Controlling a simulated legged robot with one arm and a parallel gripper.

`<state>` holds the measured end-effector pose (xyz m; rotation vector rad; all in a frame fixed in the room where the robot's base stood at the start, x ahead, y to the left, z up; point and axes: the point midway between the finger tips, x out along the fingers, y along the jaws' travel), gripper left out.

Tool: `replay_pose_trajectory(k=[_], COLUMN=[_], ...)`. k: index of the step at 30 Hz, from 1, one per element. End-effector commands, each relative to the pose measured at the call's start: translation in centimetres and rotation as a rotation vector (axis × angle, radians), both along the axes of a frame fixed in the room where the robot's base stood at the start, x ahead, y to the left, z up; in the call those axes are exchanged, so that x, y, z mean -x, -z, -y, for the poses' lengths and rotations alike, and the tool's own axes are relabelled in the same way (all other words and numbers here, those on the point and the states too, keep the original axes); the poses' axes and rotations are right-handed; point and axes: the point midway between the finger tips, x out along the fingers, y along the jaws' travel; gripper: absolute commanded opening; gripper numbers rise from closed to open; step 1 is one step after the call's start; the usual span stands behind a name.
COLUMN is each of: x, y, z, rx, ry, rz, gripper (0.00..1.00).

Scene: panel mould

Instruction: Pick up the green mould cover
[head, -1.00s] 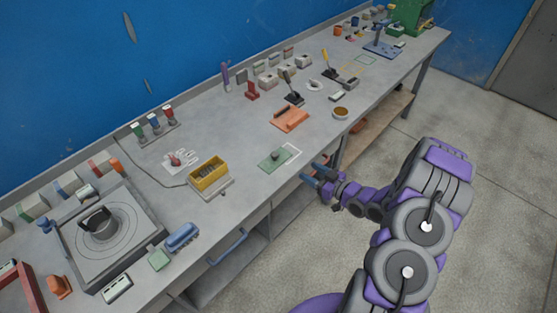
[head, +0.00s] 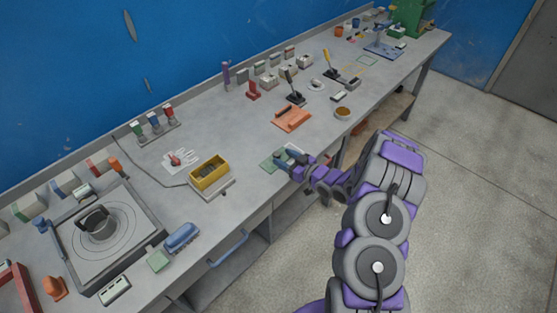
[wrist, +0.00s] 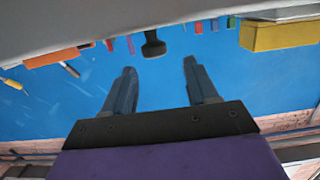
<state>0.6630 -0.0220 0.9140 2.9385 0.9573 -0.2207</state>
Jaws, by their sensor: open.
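The green mould cover (head: 267,161) is a flat green plate lying near the front edge of the bench, in the middle of the head view. My gripper (head: 288,158) is at its right side and hides much of it, including its knob. In the wrist view, which is upside down, my gripper (wrist: 159,68) shows two separated fingers with nothing between them. A dark knob (wrist: 153,44), likely the cover's, stands ahead of the gap between the fingertips. I cannot tell whether the fingers touch the cover.
A yellow bin (head: 209,173) stands left of the cover, and an orange plate (head: 291,118) lies behind it to the right. A blue handle (head: 229,248) sticks out from the bench front. Some bare bench top lies between the cover and the bin.

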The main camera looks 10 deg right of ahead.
Motion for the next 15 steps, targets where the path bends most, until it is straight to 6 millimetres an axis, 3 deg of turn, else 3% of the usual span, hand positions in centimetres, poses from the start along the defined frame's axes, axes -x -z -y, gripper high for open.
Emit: replay_pose_trajectory(k=[10,15], x=[-2.8,-4.2], y=[1.9,1.9], z=[-0.7,-1.6], rx=[-0.004,-0.004], ry=[-0.002,0.0], rz=[0.0,0.0], gripper=[0.58,0.58])
